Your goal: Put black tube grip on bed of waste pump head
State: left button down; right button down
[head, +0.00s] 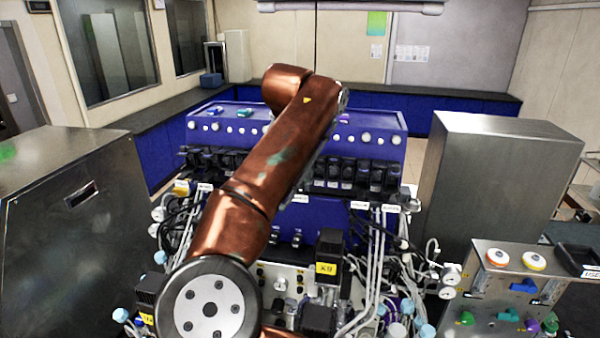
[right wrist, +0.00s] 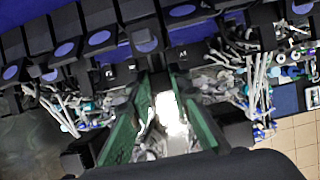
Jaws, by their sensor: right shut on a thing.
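My right arm crosses the middle of the head view and hides its own gripper there. In the right wrist view my right gripper (right wrist: 160,92) shows two green-padded fingers, shut on a small dark piece at the tips. It appears to be the black tube grip (right wrist: 158,82), though its outline is hard to make out. A row of black pump heads with blue ovals (right wrist: 102,40) lies just beyond the fingertips. The same row of black pump heads (head: 347,172) shows in the head view along the blue housing. I cannot tell which one is the waste pump head, and its bed is not clear. My left gripper is not in view.
The blue bioreactor housing (head: 385,150) stands behind the pump row. White tubes (head: 378,240) and cables hang in front. Steel cabinets stand at left (head: 60,240) and right (head: 495,180). A steel panel with coloured caps (head: 515,290) is at lower right.

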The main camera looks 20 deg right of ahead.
jog(key=shift+w+d+r+p, duration=0.15)
jog(key=shift+w+d+p, duration=0.2)
jog(key=shift+w+d, duration=0.3)
jog(key=shift+w+p, duration=0.35)
jog(key=shift+w, duration=0.05)
jog(key=shift+d+f, duration=0.15)
jog(key=shift+f, duration=0.15)
jog(key=shift+s+a, duration=0.2)
jog(key=shift+f+b, duration=0.2)
jog(key=shift+b, duration=0.1)
jog(key=c, duration=1.8)
grip_release()
jog(key=shift+w, duration=0.15)
jog(key=shift+o, duration=0.2)
jog(key=shift+r, duration=0.1)
